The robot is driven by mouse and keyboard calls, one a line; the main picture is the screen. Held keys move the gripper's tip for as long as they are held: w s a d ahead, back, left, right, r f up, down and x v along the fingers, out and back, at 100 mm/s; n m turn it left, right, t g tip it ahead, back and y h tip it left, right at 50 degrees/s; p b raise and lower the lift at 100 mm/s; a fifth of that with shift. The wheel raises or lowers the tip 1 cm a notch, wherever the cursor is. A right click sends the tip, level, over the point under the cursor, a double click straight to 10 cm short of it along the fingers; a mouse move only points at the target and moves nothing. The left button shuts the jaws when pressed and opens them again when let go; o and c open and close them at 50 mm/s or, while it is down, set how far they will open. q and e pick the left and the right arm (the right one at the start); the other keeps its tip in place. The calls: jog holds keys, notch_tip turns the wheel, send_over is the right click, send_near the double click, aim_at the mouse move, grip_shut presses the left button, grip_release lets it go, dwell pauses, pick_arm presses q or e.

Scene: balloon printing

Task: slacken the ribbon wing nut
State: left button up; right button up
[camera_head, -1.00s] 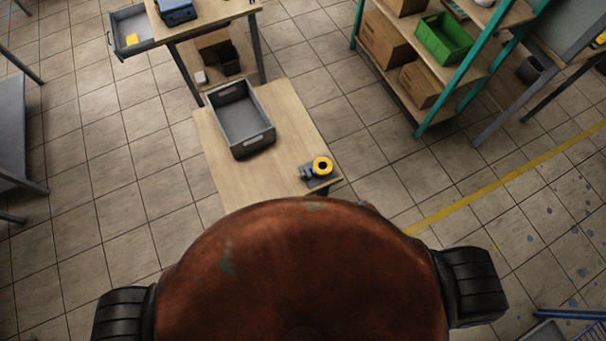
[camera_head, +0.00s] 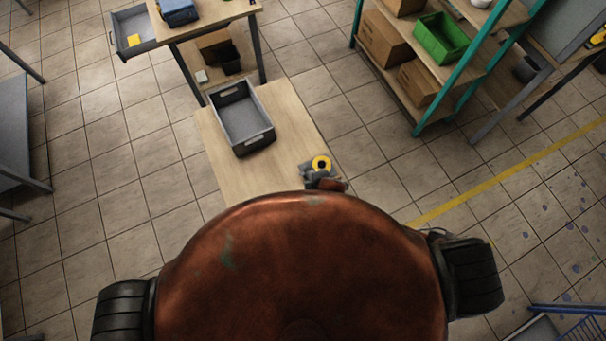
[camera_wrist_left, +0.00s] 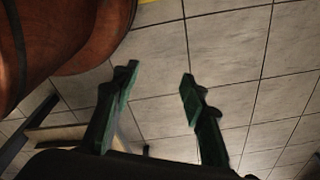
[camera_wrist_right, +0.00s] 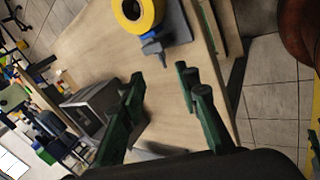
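A yellow ribbon roll (camera_wrist_right: 138,14) sits on a grey plate (camera_wrist_right: 178,30) at the table edge; the roll (camera_head: 321,163) also shows in the head view. Below the roll in the right wrist view is a small grey wing-shaped nut (camera_wrist_right: 153,47) beside a blue part. My right gripper (camera_wrist_right: 160,78) is open, with its green fingers on either side of the nut's line but short of it, apart from it. In the head view my right wrist partly hides the plate. My left gripper (camera_wrist_left: 157,77) is open and empty over the tiled floor, away from the table.
A grey open crate (camera_head: 268,136) stands on the wooden table (camera_head: 213,150), behind the roll. A taller bench (camera_head: 225,12) with an open drawer stands beyond. A shelf with a green bin (camera_head: 440,38) is at the right. The floor between is clear.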

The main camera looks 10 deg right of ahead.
aim_at(302, 174)
jog(key=w+f, duration=0.1)
jog(key=f, duration=0.1)
jog(key=w+a+f+n, duration=0.1)
jog(key=f, duration=0.1)
jog(key=w+f+n, duration=0.1)
jog(key=f, duration=0.1)
jog(key=shift+w+a+f+b, duration=0.3)
pick_arm(q)
jog(key=shift+s+f, duration=0.4)
jog(key=shift+s, duration=0.35)
pick_arm(e)
jog(key=shift+w+a+f, duration=0.1)
jog(key=shift+w+f, duration=0.2)
jog(key=shift+f, duration=0.2)
jog(key=shift+c, duration=0.5)
grip_shut()
